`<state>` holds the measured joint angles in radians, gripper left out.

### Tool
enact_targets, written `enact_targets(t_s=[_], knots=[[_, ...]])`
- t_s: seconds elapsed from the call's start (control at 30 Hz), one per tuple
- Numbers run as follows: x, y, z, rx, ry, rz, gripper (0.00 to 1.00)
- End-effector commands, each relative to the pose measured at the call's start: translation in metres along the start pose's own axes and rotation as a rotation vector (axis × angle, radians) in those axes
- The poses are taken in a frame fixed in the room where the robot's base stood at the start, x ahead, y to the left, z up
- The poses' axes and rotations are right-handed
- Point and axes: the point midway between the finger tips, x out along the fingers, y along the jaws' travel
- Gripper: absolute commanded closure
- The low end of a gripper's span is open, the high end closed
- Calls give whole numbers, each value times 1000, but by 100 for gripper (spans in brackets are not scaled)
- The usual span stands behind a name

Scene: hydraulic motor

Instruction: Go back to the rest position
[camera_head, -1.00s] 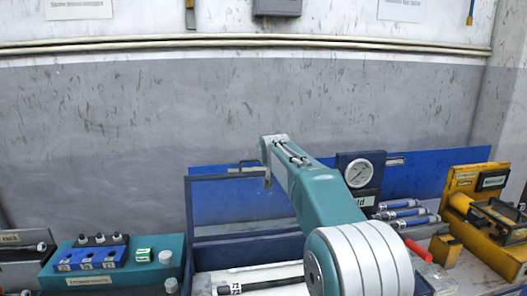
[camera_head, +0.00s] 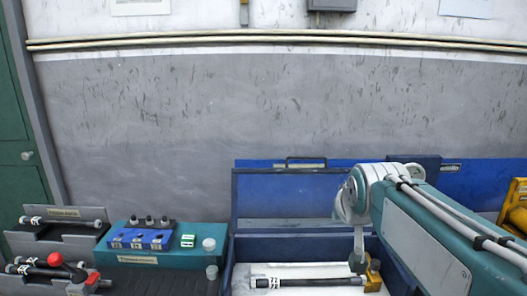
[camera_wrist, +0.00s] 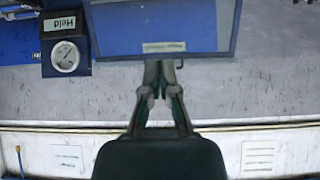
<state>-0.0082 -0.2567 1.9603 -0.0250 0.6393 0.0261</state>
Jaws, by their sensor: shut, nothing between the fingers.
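My gripper (camera_wrist: 159,74) shows in the wrist view with its two fingers close together and nothing between them. That view is upside down. The fingers overlap the near edge of the open blue box lid (camera_wrist: 160,25) in the picture; I cannot tell the gap between them. In the head view my arm comes in from the right, and its grey-white joint stands in front of the blue box (camera_head: 262,245). The fingers cannot be made out clearly there.
In the head view a labelled dark rod (camera_head: 305,283) lies in the blue box. Left of it are a teal block (camera_head: 185,258) and a holder with a rod (camera_head: 58,232). A yellow device (camera_head: 517,210) stands at right. A gauge (camera_wrist: 66,57) shows in the wrist view.

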Motion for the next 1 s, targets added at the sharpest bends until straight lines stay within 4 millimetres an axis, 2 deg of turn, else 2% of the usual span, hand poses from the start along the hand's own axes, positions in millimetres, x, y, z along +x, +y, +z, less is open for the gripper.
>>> enact_targets(t_s=[0.03,0.1,0.3,0.4,0.5,0.63,1.0], knots=[[-13,1,24,0,-28,0,100],[-26,1,57,0,-74,-1,100],[-54,2,155,0,-202,-4,100],[-62,2,196,-1,-255,-6,100],[-66,2,223,-1,-290,-8,100],[-67,2,235,-2,-309,-9,100],[-67,2,235,-2,-308,-9,100]])
